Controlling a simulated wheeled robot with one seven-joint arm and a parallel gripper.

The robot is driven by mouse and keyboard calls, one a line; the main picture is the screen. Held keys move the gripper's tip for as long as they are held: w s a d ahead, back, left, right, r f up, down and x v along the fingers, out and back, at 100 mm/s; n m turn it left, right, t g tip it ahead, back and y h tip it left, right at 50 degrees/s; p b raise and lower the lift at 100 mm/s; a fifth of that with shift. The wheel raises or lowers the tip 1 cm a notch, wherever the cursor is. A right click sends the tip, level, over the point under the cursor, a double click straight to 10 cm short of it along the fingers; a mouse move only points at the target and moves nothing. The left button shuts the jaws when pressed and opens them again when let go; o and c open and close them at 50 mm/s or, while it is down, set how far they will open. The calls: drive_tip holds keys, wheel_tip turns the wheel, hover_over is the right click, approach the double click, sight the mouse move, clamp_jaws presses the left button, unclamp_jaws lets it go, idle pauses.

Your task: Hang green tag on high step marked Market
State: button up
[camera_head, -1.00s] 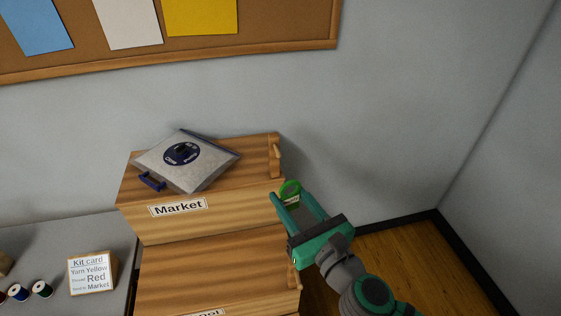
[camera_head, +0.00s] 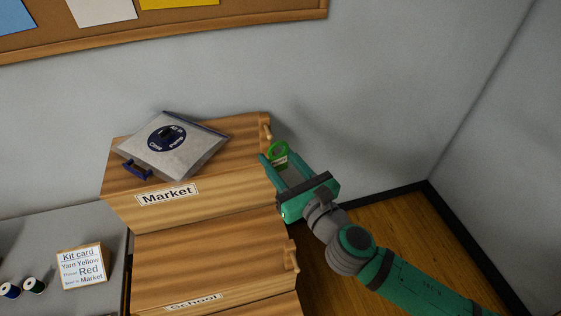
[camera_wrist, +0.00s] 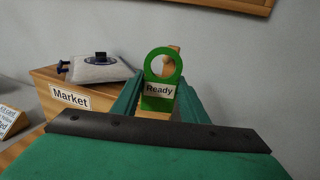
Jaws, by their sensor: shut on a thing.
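The green tag (camera_head: 279,155) has a round hole at its top and a white label; in the wrist view the tag (camera_wrist: 161,72) reads "Ready". My gripper (camera_head: 277,164) is shut on its lower part and holds it upright, at the right side of the high step (camera_head: 213,192) marked Market. A wooden peg (camera_head: 265,128) stands on that step's right side. In the wrist view the peg (camera_wrist: 175,54) shows behind the tag's ring. I cannot tell whether the tag touches the peg.
A grey pouch (camera_head: 196,151) with a dark blue round badge lies on the Market step. A lower step (camera_head: 200,262) marked School has its own peg (camera_head: 291,256). A kit card (camera_head: 82,266) and thread spools (camera_head: 34,285) stand on a grey table at left.

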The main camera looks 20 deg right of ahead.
sight(264, 136)
drive_tip(key=shift+w+a, duration=0.4)
drive_tip(key=shift+w, duration=0.3)
drive_tip(key=shift+w+d+f, duration=0.1)
drive_tip(key=shift+w+f, duration=0.05)
drive_tip(key=shift+w, duration=1.15)
drive_tip(key=shift+w+f, duration=0.1)
drive_tip(key=shift+w, duration=1.2)
drive_tip(key=shift+w+f, duration=0.35)
drive_tip(key=shift+w, duration=0.25)
drive_tip(key=shift+d, duration=0.15)
drive_tip(key=shift+a+f, duration=0.1)
drive_tip(key=shift+a, duration=0.1)
drive_tip(key=o, duration=1.1)
drive_tip(key=shift+d, duration=0.1)
